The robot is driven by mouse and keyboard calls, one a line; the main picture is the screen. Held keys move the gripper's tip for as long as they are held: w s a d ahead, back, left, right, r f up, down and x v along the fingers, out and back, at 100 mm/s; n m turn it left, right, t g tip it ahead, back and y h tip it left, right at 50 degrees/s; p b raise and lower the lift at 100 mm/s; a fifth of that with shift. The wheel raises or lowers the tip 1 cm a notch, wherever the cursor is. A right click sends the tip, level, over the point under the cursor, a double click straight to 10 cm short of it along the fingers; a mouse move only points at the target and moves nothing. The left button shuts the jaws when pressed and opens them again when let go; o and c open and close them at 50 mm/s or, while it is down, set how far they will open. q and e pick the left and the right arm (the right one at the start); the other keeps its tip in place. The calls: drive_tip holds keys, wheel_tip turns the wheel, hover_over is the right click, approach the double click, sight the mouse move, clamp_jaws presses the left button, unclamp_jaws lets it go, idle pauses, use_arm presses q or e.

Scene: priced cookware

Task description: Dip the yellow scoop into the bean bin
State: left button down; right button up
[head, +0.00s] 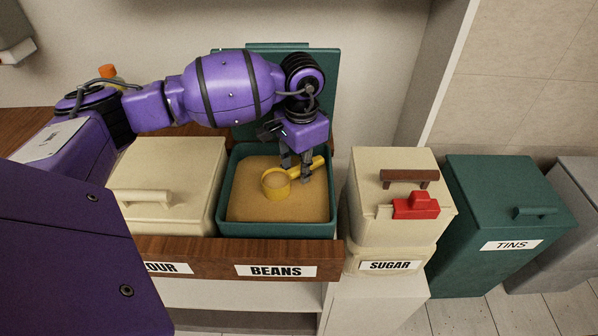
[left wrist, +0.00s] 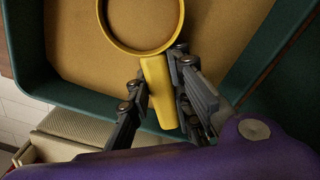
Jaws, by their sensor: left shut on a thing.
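The yellow scoop (head: 276,184) is over the bean bin in the head view, its round cup to the left and its handle to the right. My left gripper (head: 306,172) is shut on the handle. In the left wrist view the scoop's handle (left wrist: 158,92) lies between the fingers of my left gripper (left wrist: 160,100), and part of the cup's ring shows at the top. The bean bin (head: 228,205) is a green open box filled with tan contents, with its lid raised behind. I cannot tell whether the cup touches the contents. My right gripper is not in view.
A closed cream bin (head: 172,180) labelled FLOUR, partly hidden, stands left of the bean bin. The cream sugar bin (head: 390,225) with a red clasp (head: 416,206) stands to the right, then the green tins bin (head: 500,205). A wooden label rail (head: 215,258) runs along the front.

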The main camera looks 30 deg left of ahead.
use_arm(q)
wheel_tip(320, 180, up, 6)
drive_tip(key=shift+a+r+p, duration=0.1)
drive_tip(key=shift+r+p, duration=0.1)
drive_tip(key=shift+p, duration=0.95)
drive_tip(key=shift+r+p, duration=0.35)
drive_tip(key=shift+r, duration=0.55)
drive_tip(key=shift+n, duration=0.4)
